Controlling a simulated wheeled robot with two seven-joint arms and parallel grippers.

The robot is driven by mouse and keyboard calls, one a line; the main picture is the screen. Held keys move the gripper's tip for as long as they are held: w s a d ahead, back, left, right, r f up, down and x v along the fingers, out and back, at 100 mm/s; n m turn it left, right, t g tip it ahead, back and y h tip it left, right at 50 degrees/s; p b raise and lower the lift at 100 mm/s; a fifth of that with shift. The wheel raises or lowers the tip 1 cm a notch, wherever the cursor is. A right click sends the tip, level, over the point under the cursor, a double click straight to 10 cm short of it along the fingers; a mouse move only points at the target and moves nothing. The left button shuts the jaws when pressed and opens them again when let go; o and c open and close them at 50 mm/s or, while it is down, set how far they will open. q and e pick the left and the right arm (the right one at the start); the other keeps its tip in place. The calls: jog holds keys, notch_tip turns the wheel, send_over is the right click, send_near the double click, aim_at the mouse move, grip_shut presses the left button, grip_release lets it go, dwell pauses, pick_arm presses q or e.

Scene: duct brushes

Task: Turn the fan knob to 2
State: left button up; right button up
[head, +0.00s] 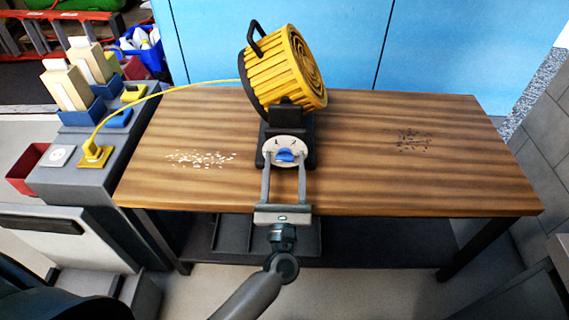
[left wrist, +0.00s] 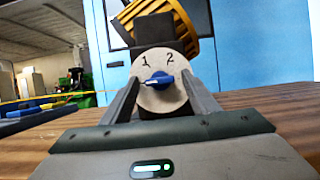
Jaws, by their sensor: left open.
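The yellow fan (head: 278,72) stands on the wooden table, tilted back, with a black handle and a dark base. On its front is a round pale dial plate (head: 285,148) with a blue knob (head: 286,155). In the left wrist view the dial plate (left wrist: 158,92) shows the marks 1 and 2, and the blue knob (left wrist: 160,80) has a pale pointer end turned left, below the 1. My left gripper (head: 284,168) is open, its fingers on either side of the dial. I cannot tell whether they touch the knob. My right gripper is not in view.
The wooden table (head: 370,180) has white bits (head: 200,159) at left and dark bits (head: 412,140) at right. A yellow cord (head: 165,92) runs from the fan to a yellow plug (head: 94,155) on the grey side unit (head: 125,125). Blue panels stand behind.

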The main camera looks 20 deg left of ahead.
pick_arm(q)
jog(key=c, duration=1.1)
jog(key=shift+o, duration=0.2)
